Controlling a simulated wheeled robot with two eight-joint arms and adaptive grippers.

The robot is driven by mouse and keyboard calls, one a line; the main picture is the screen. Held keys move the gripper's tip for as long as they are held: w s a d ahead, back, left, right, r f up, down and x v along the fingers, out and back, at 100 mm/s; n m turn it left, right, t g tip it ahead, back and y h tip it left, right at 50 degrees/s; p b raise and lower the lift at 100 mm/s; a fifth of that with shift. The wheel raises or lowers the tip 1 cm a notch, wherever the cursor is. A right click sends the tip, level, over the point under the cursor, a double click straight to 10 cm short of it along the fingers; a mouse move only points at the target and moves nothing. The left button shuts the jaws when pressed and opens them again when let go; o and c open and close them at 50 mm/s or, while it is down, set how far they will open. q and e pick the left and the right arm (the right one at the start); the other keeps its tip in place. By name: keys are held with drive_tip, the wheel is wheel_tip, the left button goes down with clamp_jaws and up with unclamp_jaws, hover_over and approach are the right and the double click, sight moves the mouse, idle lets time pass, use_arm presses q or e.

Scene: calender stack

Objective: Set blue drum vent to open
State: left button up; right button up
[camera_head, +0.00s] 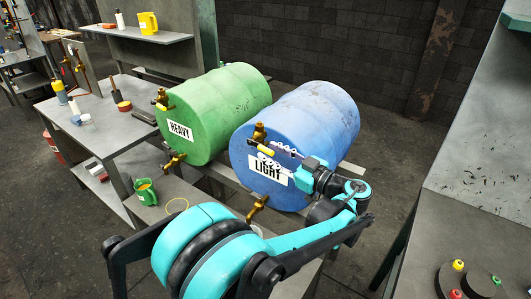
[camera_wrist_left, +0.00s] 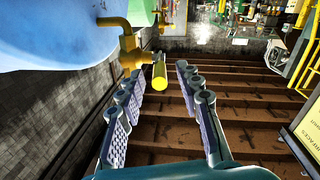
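The blue drum (camera_head: 320,118) lies on its side with a white "LIGHT" label on its front end. Its brass vent (camera_head: 259,131) sits near the top of that end, with a yellow handle (camera_head: 266,152). The blue drum fills the upper left of the left wrist view (camera_wrist_left: 50,30), which also shows the vent (camera_wrist_left: 128,50). My left gripper (camera_head: 282,156) is in front of the drum end, partly covering the label. In the left wrist view my left gripper (camera_wrist_left: 160,95) is open, with the yellow handle (camera_wrist_left: 160,72) near its fingertips, between the two fingers; contact is not visible. My right gripper is out of view.
A green drum (camera_head: 225,105) labelled "HEAVY" lies to the left, with its own brass fittings. A lower brass tap (camera_head: 257,206) is on the blue drum. A green jug (camera_head: 145,191) stands below the green drum. A grey table (camera_head: 105,130) holds bottles and jars.

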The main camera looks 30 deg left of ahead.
sight(260, 148)
use_arm(q)
drive_tip(key=shift+w+a, duration=0.15)
drive_tip(key=shift+a, duration=0.55)
drive_tip(key=shift+w+a, duration=0.15)
drive_tip(key=shift+a, duration=0.55)
clamp_jaws()
